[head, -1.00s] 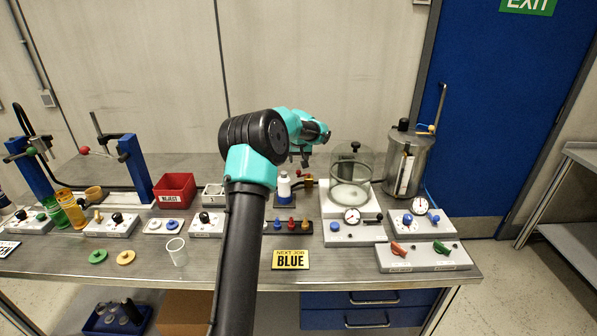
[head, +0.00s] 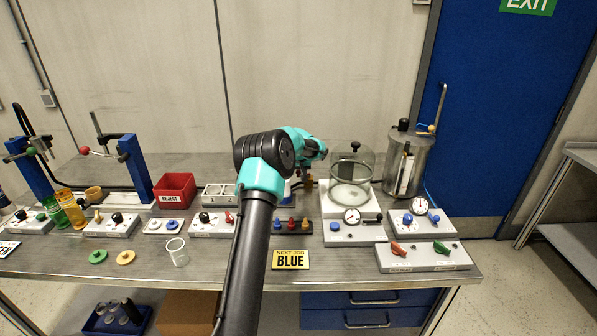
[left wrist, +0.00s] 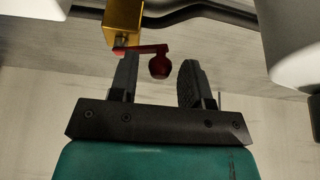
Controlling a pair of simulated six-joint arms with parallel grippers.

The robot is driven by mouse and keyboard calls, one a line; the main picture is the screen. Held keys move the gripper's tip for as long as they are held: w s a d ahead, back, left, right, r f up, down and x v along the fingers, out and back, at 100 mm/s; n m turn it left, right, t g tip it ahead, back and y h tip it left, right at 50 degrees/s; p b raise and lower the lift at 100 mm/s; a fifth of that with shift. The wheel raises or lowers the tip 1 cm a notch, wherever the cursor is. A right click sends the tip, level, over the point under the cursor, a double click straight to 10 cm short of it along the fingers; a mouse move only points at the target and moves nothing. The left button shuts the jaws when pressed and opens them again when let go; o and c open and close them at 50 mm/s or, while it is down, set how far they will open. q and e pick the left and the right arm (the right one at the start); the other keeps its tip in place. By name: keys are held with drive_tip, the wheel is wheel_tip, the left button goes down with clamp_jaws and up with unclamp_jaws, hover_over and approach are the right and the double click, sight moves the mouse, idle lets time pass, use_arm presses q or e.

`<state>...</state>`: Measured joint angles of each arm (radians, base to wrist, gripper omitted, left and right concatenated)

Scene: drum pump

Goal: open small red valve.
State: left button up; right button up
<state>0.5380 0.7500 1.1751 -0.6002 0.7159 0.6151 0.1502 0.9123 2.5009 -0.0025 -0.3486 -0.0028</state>
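The small red valve is a red handle with a round knob (left wrist: 159,67), on a brass body (left wrist: 124,20) in the left wrist view. The brass body also shows in the head view (head: 309,184), behind the bench's front row; the red handle cannot be made out there. My left gripper (left wrist: 160,75) is open, its two dark fingers apart with the knob between them. A gap shows between the knob and the right finger; the red lever passes close to the left finger, and I cannot tell whether they touch. My right gripper is not in view.
A glass bell jar (head: 351,165) stands just right of the brass valve, with a steel drum (head: 407,165) beyond. A white bottle (head: 287,190) is mostly hidden behind my left arm. A dark pipe (left wrist: 215,12) runs behind the valve.

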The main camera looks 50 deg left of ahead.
use_arm(q)
drive_tip(key=c, duration=0.8)
drive_tip(key=shift+o, duration=0.2)
drive_tip(key=shift+a, duration=0.1)
drive_tip(key=shift+w+a+m+t+h, duration=0.15)
drive_tip(key=shift+a+m+t+h, duration=0.15)
drive_tip(key=shift+m, duration=0.6)
drive_tip(key=shift+w+a+m+t+h, duration=0.2)
drive_tip(key=shift+a+m+h, duration=0.15)
drive_tip(key=shift+m, duration=0.55)
drive_tip(key=o, duration=0.9)
drive_tip(key=shift+o, duration=0.2)
drive_tip(key=v, duration=1.7)
drive_tip(key=shift+r, duration=0.15)
drive_tip(key=shift+d, duration=0.15)
